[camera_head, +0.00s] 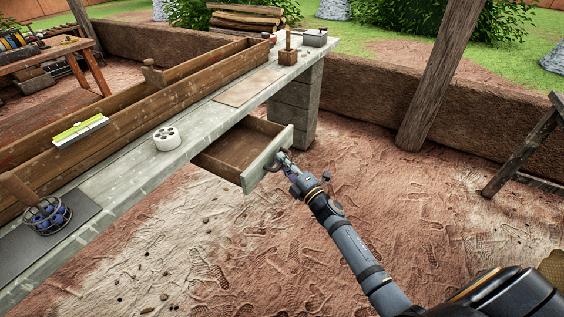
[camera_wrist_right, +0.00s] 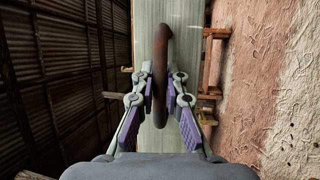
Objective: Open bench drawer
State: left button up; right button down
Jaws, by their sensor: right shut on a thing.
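The bench drawer (camera_head: 244,148) is pulled out from under the grey bench top (camera_head: 200,122), and its empty brown inside shows. Its pale front panel also fills the middle of the right wrist view (camera_wrist_right: 154,140). A rusty curved handle (camera_wrist_right: 162,62) stands out from that panel. My right gripper (camera_head: 287,160) is at the drawer front; in the right wrist view its two fingers (camera_wrist_right: 160,97) sit on both sides of the handle and are shut on it. My left gripper is in neither view.
On the bench are a white holed cylinder (camera_head: 167,138), a yellow-green level (camera_head: 80,130), a flat board (camera_head: 244,92) and a dark mat (camera_head: 40,240). A block pillar (camera_head: 297,105) stands behind the drawer.

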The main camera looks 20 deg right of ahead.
jog(key=c, duration=1.4)
grip_release()
jog(key=shift+o, duration=0.2)
jog(key=v, duration=1.2)
